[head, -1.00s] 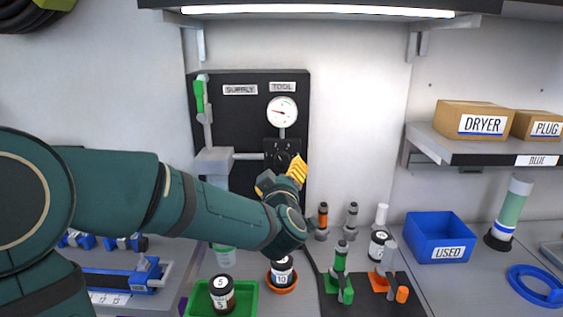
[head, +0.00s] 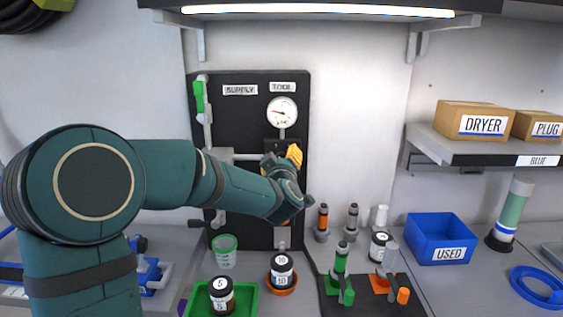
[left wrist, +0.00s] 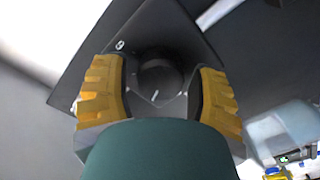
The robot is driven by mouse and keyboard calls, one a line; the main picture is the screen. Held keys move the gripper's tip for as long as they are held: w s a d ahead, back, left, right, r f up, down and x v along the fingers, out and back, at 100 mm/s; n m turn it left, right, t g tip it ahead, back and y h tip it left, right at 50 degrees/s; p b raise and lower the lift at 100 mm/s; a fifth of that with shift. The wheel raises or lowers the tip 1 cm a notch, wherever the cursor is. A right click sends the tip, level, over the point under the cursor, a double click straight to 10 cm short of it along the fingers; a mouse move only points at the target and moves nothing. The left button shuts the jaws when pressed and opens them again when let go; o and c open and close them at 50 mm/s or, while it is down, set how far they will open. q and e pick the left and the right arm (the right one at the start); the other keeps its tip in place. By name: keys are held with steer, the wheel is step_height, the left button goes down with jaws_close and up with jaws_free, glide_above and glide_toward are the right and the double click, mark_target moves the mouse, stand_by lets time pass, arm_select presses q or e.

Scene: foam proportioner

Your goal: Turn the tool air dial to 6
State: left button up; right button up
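The tool air dial (left wrist: 158,80) is a round black knob with a short white line, on a dark plate in the left wrist view. A white numeral on the plate, a 6 or a 9 by its shape, shows at its upper left. My left gripper (head: 282,159) is at the panel below the gauge and hides the dial in the head view. In the left wrist view its yellow fingers stand either side of the knob, open, with gaps visible. The TOOL gauge (head: 282,112) has a white face and a red needle. My right gripper is not in view.
The black panel (head: 236,115) carries a green supply lever (head: 200,97) at left. Below stand a green tray (head: 248,301) with a dark jar, another jar (head: 281,268) and green and orange tools (head: 341,262). A blue USED bin (head: 440,236) stands right.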

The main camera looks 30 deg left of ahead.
arm_select(q)
steer(key=c, duration=0.7)
